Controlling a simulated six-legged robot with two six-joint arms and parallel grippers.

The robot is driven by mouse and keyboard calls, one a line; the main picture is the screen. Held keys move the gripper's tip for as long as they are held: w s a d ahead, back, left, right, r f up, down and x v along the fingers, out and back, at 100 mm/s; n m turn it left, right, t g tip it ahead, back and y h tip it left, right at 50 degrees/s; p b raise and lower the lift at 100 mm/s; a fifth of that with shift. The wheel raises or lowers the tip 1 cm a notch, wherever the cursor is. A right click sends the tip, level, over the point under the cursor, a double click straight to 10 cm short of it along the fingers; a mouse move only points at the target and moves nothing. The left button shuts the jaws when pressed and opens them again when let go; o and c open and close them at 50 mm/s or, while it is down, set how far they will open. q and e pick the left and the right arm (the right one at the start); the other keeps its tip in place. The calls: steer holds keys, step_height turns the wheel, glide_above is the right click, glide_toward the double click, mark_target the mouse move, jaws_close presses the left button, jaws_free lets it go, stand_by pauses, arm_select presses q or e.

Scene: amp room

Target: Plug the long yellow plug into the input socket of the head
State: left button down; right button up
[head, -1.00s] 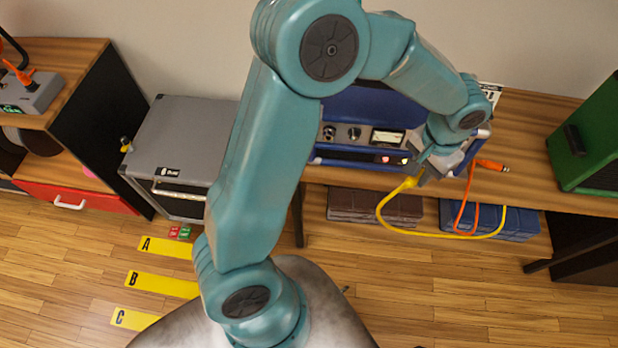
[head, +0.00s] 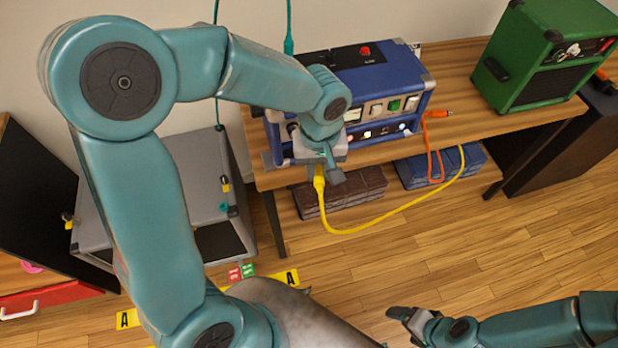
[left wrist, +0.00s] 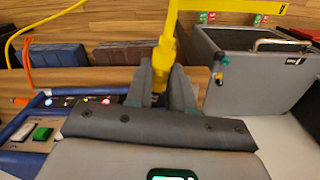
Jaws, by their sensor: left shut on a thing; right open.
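My left gripper (head: 328,176) is shut on the yellow plug (head: 319,184), in front of the left part of the blue head (head: 375,80). The yellow cable hangs from the plug and curves right below the shelf. The left wrist view shows the yellow plug (left wrist: 163,58) between the fingers of the left gripper (left wrist: 162,88). The blue head's lit front (left wrist: 75,102) is at the left there. I cannot make out the input socket; my arm hides part of the head's front. My right gripper (head: 402,318) is open and empty over the floor at the bottom.
An orange plug (head: 440,114) lies on the wooden shelf (head: 465,105) right of the head, its cable hanging down. A green amp (head: 530,55) stands further right. A grey case (head: 160,185) stands left. Dark brown (head: 342,192) and blue (head: 420,168) blocks lie below the shelf.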

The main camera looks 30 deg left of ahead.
arm_select(q)
steer(key=w+a+n+p, duration=0.2)
steer(key=a, duration=0.4)
steer(key=shift+w+f+p, duration=0.2)
steer(key=shift+w+p, duration=0.15)
steer(key=shift+p, duration=0.05)
arm_select(e)
steer(key=shift+s+a+r, duration=0.1)
steer(key=shift+s+r, duration=0.1)
steer(key=shift+r, duration=1)
arm_select(q)
steer(key=shift+w+a+b, duration=0.15)
steer(key=shift+a+b, duration=0.05)
steer(key=shift+b, duration=0.1)
arm_select(e)
steer(key=shift+f, duration=0.3)
arm_select(q)
steer(key=shift+w+a, duration=0.6)
steer(key=shift+a, duration=0.15)
stand_by(1.0)
steer(key=c, duration=0.9)
jaws_free()
